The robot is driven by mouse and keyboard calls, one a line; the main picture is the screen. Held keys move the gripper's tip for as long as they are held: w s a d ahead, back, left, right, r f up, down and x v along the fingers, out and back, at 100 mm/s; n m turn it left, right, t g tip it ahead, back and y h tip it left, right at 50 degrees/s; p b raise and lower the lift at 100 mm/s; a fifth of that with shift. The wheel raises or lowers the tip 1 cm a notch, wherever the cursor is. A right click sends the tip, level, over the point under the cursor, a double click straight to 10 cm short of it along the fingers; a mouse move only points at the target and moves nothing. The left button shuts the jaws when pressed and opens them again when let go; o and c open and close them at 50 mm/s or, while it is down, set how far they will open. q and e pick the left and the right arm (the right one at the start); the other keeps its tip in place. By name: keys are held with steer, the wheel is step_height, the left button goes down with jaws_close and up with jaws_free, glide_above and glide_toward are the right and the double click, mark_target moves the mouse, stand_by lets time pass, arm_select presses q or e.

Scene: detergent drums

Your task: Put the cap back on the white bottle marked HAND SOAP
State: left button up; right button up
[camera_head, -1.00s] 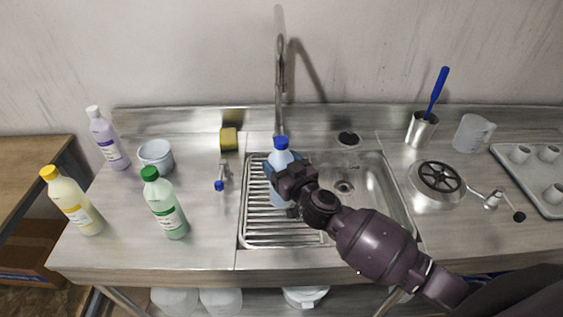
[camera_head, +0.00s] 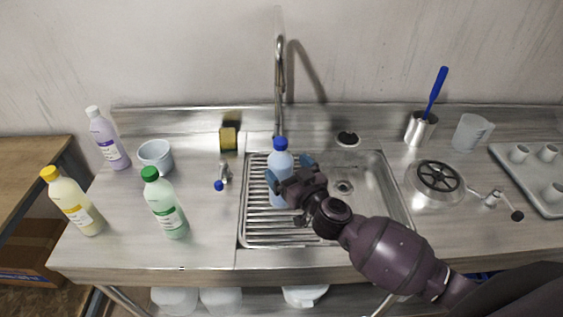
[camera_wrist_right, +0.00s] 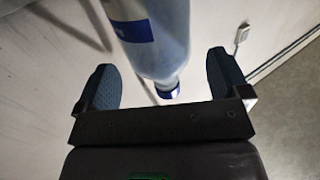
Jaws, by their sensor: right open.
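A pale bluish-white bottle (camera_head: 281,163) with a blue cap (camera_head: 281,143) on its top stands upright on the ribbed drainer of the sink; no lettering is readable. It also shows in the right wrist view (camera_wrist_right: 155,35), with a dark blue label patch and its capped end near the palm. My right gripper (camera_head: 291,172) is open at the bottle's upper part. In the wrist view its two blue fingers lie on either side of the bottle, with gaps; I cannot tell its exact depth. No loose cap can be made out. My left gripper is not in view.
Purple (camera_head: 108,140), yellow (camera_head: 73,203) and green (camera_head: 166,205) bottles, all capped, stand at left by a white pot (camera_head: 155,156). A faucet (camera_head: 279,80) rises behind the sink. A round metal device (camera_head: 436,180), brush cup (camera_head: 420,129) and tray (camera_head: 530,185) are at right.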

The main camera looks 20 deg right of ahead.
steer(key=v, duration=0.8)
steer(key=shift+s, duration=0.2)
